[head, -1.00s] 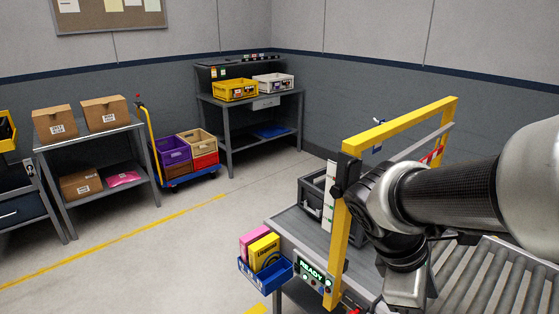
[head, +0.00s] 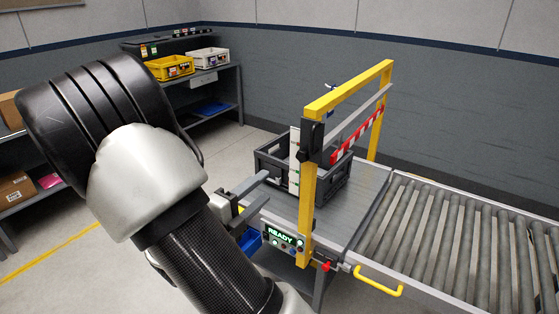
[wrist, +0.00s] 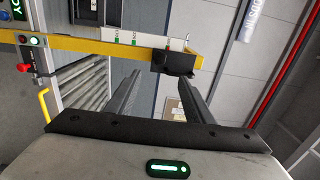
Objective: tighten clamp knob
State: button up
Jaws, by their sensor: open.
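A black clamp knob (head: 311,138) sits high on the near post of the yellow frame (head: 309,215), beside a white scale strip (head: 294,160). My gripper (head: 266,187) is open and empty, left of the post and lower than the knob in the head view, its fingers pointing toward the frame. In the wrist view the black knob (wrist: 177,63) shows just beyond the fingertips of my gripper (wrist: 161,72), nearer the right finger. I see no contact. The knob's far side is hidden.
A dark grey crate (head: 335,180) stands on the table behind the post. A roller conveyor (head: 450,240) runs to the right. Below are a READY panel (head: 281,238), a red knob (head: 326,266) and a yellow handle (head: 380,283). Shelves with bins (head: 170,67) stand at the back.

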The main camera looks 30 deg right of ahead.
aim_at(301, 158)
jog(key=x, duration=1.7)
jog(key=shift+s+d+p, duration=0.1)
jog(key=shift+s+p, duration=0.05)
jog(key=shift+p, duration=0.2)
jog(key=c, duration=1)
jog(key=shift+c, duration=0.2)
